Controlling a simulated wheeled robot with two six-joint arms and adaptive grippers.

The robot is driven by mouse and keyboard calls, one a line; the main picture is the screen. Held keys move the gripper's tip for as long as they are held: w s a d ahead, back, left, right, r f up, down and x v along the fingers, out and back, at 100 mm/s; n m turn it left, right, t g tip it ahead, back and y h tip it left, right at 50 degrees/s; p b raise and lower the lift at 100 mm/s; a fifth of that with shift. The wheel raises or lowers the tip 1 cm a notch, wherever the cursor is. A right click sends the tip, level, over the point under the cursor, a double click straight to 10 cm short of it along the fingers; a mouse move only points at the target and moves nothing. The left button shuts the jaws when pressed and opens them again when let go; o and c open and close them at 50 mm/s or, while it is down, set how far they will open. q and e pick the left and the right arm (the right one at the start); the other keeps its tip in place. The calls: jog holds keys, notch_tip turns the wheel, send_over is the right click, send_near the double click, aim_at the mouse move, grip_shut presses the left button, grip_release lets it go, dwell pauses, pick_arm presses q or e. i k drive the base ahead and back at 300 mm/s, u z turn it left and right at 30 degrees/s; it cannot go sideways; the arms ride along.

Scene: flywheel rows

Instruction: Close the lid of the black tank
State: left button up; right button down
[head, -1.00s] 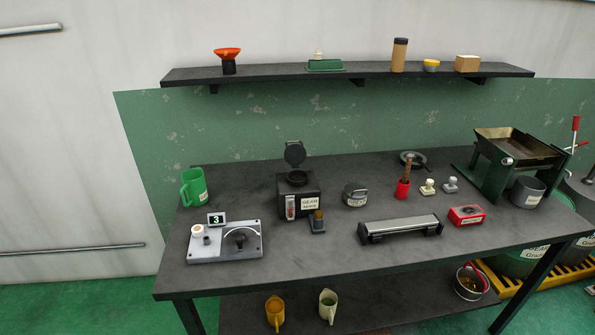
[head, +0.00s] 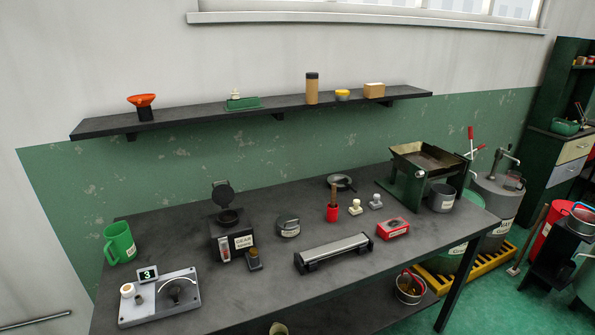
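A black box-shaped tank (head: 232,240) with a white label reading "GEAR" stands on the dark workbench in the head view, left of centre. Neither of my grippers shows in the head view.
The workbench (head: 190,215) also holds a green mug (head: 120,243), a grey device with a "3" display (head: 160,298), a grey round canister (head: 288,226), a long silver-topped unit (head: 333,252) and a red box (head: 393,229). A shelf (head: 210,116) hangs above.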

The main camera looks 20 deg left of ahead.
aim_at(222, 195)
jog(key=z, duration=0.25)
jog(key=i, duration=1.2)
jog(key=u, duration=0.05)
